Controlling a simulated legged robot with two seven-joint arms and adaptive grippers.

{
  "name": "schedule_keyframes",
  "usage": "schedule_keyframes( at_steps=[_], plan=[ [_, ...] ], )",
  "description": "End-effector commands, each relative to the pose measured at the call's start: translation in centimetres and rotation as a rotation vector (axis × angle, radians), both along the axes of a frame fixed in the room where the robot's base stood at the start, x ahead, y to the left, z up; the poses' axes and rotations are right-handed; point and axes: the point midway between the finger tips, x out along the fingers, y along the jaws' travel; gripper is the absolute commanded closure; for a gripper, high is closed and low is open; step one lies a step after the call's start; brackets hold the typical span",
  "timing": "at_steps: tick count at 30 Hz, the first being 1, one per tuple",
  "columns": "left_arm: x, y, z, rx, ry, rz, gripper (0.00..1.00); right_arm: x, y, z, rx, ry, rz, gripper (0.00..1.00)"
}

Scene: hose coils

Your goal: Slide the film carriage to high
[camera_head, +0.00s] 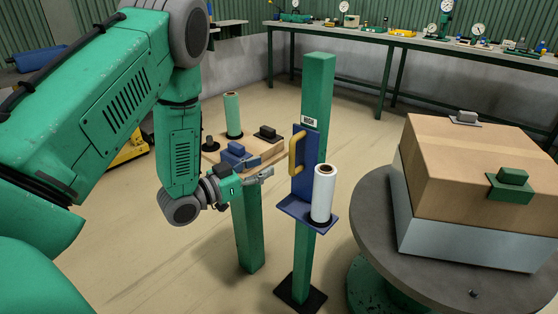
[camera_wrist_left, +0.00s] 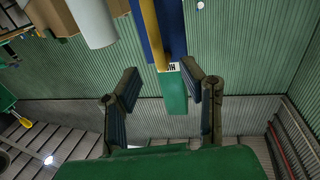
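The film carriage is a blue plate and shelf (camera_head: 296,207) on a green post (camera_head: 318,90), with a yellow handle (camera_head: 293,152) on its left side. A white film roll (camera_head: 323,192) stands upright on the shelf. A small white label (camera_head: 309,121) sits on the post at the plate's top edge. My left gripper (camera_head: 264,176) is left of the carriage, lower than the handle and apart from it. My right gripper is not visible.
Behind my left gripper, a wooden-topped stand (camera_head: 265,151) holds a green roll (camera_head: 233,115) and small blocks. At right, a round grey turntable (camera_head: 376,240) carries a large cardboard box (camera_head: 450,160). A long bench (camera_head: 350,33) runs along the back wall. Floor is clear at front left.

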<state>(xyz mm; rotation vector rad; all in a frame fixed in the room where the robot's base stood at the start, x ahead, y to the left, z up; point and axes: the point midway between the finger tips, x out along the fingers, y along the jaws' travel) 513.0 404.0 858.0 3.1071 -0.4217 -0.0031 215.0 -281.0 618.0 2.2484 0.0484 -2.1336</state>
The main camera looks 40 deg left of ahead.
Motion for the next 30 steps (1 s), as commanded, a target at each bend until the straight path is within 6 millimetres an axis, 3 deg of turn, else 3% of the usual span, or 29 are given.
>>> schedule_keyframes(
  at_steps=[3,8,30],
  plan=[
    [-1.6,0.5,-0.1,0.000,0.002,0.002,0.64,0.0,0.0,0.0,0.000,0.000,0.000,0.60],
    [-2.5,0.7,0.0,0.000,0.001,0.001,0.64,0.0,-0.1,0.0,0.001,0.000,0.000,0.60],
    [-2.6,0.8,-0.1,0.000,0.001,0.000,0.64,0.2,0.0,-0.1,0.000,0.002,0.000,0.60]
  ],
)
